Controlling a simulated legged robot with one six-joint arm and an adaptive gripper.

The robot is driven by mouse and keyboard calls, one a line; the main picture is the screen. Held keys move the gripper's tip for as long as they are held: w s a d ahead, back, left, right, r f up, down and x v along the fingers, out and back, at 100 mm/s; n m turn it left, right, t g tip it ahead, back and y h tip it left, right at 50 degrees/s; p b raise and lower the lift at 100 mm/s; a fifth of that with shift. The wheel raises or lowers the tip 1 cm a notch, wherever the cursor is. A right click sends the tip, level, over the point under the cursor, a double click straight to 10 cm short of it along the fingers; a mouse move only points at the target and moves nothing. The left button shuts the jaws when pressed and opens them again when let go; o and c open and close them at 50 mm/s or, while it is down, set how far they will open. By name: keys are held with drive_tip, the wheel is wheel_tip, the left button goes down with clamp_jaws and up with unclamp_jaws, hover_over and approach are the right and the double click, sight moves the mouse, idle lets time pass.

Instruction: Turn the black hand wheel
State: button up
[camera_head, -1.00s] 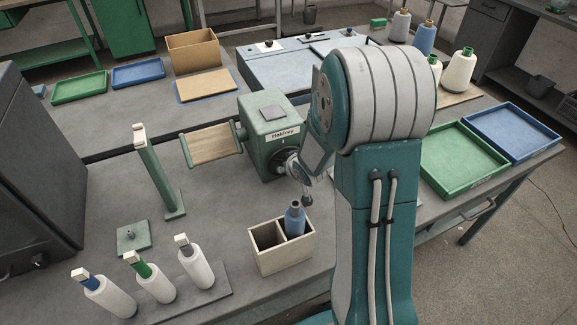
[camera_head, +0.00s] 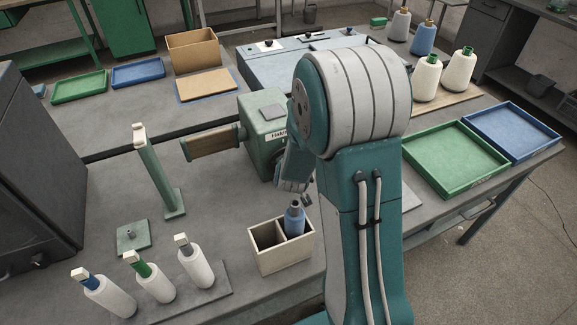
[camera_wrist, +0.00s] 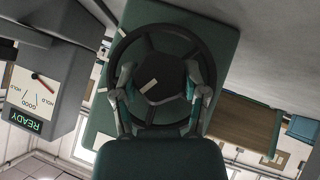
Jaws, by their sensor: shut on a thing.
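In the wrist view, the black hand wheel (camera_wrist: 197,47) fills the middle, a round rim with spokes and a dark hub bearing a pale mark. My gripper (camera_wrist: 158,78) has its two fingers on either side of the hub, within the rim, shut on the wheel. The wheel sits on the green winder housing (camera_wrist: 222,25). In the head view, the green winder (camera_head: 257,105) stands mid-bench, and my arm hides the wheel and most of my gripper. A wooden paddle (camera_head: 212,143) sticks out from the winder's left side, tilted.
A two-slot box (camera_head: 282,261) with a blue cone stands just in front of my wrist. Several bobbins (camera_head: 155,284) and a green post (camera_head: 157,175) stand left. Green (camera_head: 456,160) and blue (camera_head: 511,132) trays lie right. In the wrist view, a gauge panel (camera_wrist: 40,90) reads READY.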

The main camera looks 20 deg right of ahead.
drive_tip(key=shift+w+a+n+t+h, duration=0.1)
drive_tip(key=shift+n+t+h, duration=0.15)
drive_tip(key=shift+n+h, duration=0.7)
drive_tip(key=shift+w+a+n+t+h, duration=0.1)
drive_tip(key=shift+n+t+h, duration=0.3)
drive_tip(key=shift+h, duration=0.85)
drive_tip(key=shift+n, duration=0.25)
drive_tip(key=o, duration=1.2)
drive_tip(key=shift+w, duration=0.1)
drive_tip(key=shift+c, duration=0.2)
wheel_tip(320, 180, up, 10)
drive_tip(key=shift+f, duration=0.1)
drive_tip(key=shift+a, duration=0.1)
